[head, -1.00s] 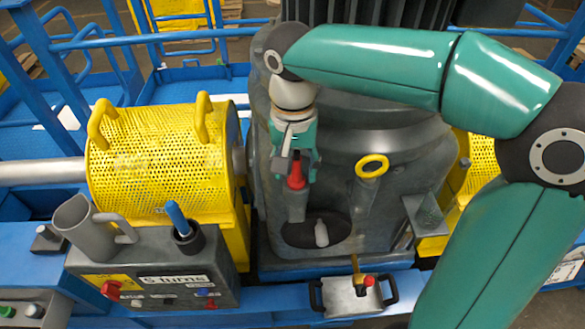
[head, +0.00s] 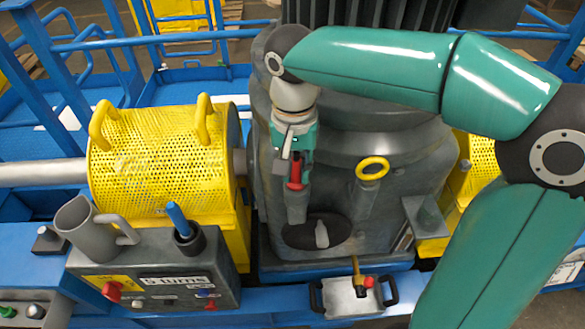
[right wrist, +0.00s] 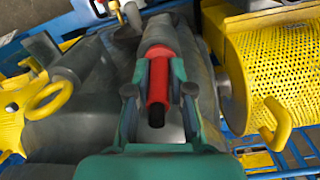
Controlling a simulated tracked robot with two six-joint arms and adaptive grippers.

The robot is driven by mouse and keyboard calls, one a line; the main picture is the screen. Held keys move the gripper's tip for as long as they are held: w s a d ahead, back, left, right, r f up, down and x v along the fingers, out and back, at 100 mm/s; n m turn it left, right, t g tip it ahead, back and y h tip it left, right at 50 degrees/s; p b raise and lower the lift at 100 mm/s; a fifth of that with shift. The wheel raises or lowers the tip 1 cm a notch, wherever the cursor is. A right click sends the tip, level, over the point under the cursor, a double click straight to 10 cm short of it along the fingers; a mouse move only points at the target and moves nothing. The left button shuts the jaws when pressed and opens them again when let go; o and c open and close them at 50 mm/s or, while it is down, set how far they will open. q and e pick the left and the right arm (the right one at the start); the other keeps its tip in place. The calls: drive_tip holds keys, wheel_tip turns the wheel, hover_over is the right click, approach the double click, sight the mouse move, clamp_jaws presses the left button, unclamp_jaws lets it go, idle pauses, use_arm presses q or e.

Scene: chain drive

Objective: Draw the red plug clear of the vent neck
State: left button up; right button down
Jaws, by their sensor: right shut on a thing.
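The red plug (head: 295,174) stands upright at the mouth of the grey vent neck (head: 297,207), on the front of the grey housing. My right gripper (head: 296,165) comes down from above and is shut on the plug. In the right wrist view the red plug (right wrist: 158,75) lies between both fingers of my right gripper (right wrist: 158,80), with its dark end towards me. Its far end meets the grey vent neck (right wrist: 157,35); how deep it sits inside cannot be told. My left gripper is not in view.
A yellow mesh guard (head: 160,155) stands left of the housing. A yellow ring handle (head: 372,168) is right of the neck. A grey jug (head: 92,232) stands on the control box.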

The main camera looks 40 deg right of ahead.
sight(297, 158)
drive_tip(key=shift+r+p, duration=2.4)
drive_tip(key=shift+r, duration=0.55)
drive_tip(key=shift+r+p, duration=1.05)
drive_tip(key=shift+r, duration=0.35)
